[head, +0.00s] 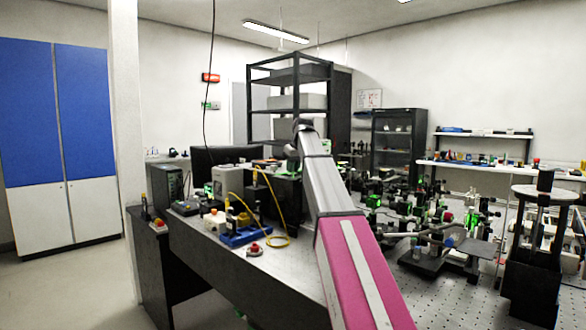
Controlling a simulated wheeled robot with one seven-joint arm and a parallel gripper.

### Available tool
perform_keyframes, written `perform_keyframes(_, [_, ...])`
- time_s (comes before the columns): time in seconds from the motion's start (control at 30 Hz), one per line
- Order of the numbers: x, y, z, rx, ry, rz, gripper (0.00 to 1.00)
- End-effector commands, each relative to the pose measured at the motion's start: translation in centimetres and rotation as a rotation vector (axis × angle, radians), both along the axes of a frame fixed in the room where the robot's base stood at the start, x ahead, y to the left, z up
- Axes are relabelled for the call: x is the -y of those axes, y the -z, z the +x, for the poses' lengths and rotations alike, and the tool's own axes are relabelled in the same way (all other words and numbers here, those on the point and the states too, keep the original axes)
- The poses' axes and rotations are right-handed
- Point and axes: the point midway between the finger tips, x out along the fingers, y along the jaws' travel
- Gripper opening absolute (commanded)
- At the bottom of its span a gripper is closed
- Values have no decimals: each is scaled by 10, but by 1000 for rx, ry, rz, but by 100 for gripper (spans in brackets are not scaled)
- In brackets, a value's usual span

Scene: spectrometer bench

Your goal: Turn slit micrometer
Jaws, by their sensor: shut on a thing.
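My arm, with a pink and grey link, rises from the bottom middle of the head view to an elbow above the bench. Beyond the elbow it is mostly hidden behind its own links, and my gripper does not show. I cannot pick out the slit micrometer; it may be behind my arm or too small to tell. A light grey instrument box (228,181) stands on the bench left of my arm. A yellow cable (286,214) loops beside it. I cannot tell whether this box carries the slit.
A blue tray (243,235) and a red-topped button (254,249) sit on the dark bench (215,262) left of my arm. Dense optics (430,215) cover the perforated table (455,296) on the right. A black post stand (535,250) rises at far right. Floor at left is clear.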

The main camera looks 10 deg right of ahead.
Motion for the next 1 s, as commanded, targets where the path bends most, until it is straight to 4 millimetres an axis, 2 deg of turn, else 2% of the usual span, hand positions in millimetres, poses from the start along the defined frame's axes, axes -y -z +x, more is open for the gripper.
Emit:
perform_keyframes(0.7, [-3,0,0,0,672,-1,0])
perform_keyframes(1.0, [-4,-1,1,0,891,-1,0])
